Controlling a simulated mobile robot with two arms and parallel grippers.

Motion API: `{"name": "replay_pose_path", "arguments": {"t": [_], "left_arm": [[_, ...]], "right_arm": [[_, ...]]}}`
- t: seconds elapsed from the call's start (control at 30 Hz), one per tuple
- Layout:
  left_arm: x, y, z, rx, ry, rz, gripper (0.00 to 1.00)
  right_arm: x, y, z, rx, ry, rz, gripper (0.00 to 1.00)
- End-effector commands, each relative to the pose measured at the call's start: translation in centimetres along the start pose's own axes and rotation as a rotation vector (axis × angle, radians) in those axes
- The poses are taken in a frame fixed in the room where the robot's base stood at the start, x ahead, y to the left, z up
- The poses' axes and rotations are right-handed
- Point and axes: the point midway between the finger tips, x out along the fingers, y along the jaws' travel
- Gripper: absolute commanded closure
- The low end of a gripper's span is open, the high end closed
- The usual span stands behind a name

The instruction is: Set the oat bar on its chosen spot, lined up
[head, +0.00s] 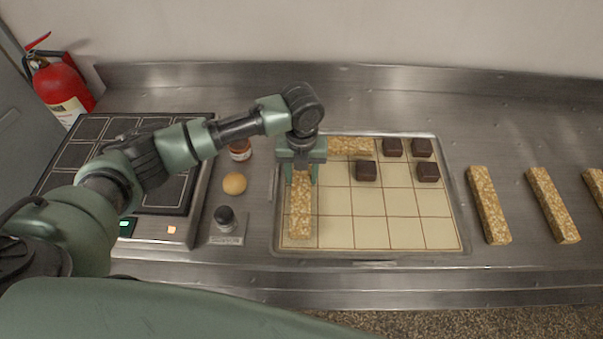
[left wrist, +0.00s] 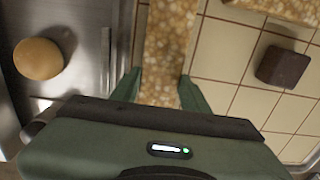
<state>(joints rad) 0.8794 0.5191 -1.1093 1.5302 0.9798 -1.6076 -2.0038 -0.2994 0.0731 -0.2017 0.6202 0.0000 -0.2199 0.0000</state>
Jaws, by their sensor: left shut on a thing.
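My left gripper (head: 302,172) is shut on an oat bar (head: 301,210), a long, pale, grainy block. The bar points front to back over the left column of the cream gridded tray (head: 390,242). In the left wrist view, the fingers (left wrist: 160,92) stand on either side of the bar (left wrist: 170,40). The gripper hides its back end. I cannot tell whether the bar touches the tray. Another oat bar (head: 350,146) lies crosswise in the tray's back row. My right gripper is not in view.
Several dark brown cubes, one in the middle (head: 366,171), sit in the tray's back rows; its front right cells are bare. Several oat bars (head: 489,205) lie right of the tray. A round bun (head: 234,184) and a dark-topped jar (head: 225,217) stand left.

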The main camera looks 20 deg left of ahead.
Motion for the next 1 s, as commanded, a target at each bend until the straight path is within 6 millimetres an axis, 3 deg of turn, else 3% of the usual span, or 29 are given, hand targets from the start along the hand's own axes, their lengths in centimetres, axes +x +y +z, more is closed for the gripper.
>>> {"name": "replay_pose_path", "arguments": {"t": [0.43, 0.47, 0.5, 0.53, 0.83, 1.0], "left_arm": [[0.9, 0.0, 0.0, 0.001, -0.001, -0.001, 1.00], [0.9, 0.0, 0.0, 0.001, 0.000, 0.000, 0.49], [0.9, 0.0, 0.0, 0.001, 0.000, 0.000, 0.38], [0.9, 0.0, 0.0, 0.001, 0.000, 0.000, 0.33], [0.8, 0.0, 0.0, 0.000, 0.000, 0.000, 0.33], [-0.5, -0.1, 0.1, 0.001, -0.004, -0.003, 0.33]], "right_arm": [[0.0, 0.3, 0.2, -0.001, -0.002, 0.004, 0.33], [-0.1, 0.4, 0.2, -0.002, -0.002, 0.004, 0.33], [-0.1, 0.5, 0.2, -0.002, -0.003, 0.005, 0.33], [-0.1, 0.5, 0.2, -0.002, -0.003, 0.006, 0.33], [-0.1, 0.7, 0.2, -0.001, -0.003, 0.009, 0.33], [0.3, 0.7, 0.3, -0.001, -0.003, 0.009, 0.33]]}}
